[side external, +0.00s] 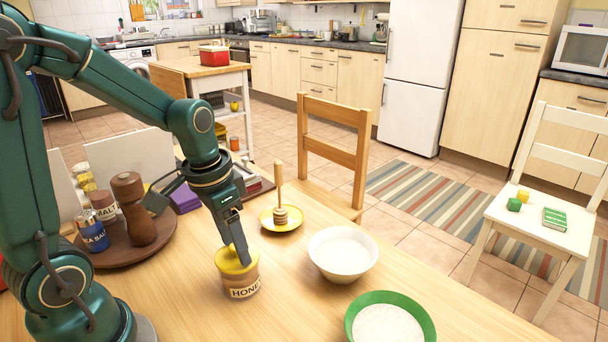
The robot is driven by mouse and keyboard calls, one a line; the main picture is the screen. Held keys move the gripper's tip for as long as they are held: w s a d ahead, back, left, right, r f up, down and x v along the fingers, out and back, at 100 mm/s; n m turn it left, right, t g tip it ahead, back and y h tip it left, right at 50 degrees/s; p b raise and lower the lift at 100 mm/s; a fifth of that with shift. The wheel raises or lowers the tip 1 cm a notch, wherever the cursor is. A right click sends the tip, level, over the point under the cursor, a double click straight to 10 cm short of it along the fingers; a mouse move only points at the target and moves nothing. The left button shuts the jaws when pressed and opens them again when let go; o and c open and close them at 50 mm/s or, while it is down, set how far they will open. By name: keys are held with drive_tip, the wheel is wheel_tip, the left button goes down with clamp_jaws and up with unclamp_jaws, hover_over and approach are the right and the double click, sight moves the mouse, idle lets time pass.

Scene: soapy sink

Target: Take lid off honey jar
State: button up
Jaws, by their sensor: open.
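The honey jar (241,287) stands upright on the wooden table, with part of its label showing. Its yellow lid (228,264) sits on top of the jar. My gripper (242,258) points down from above, its fingers at the lid and hiding part of it. The jaws are open; I cannot tell whether a finger touches the lid.
A honey dipper (280,200) stands on a yellow saucer (267,222) behind the jar. A white bowl (343,276) and a green bowl (427,322) are to the right. A round brown tray (160,247) holds a pepper mill (133,205) and tins at left.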

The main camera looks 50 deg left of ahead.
clamp_jaws()
drive_tip(key=shift+r, duration=0.1)
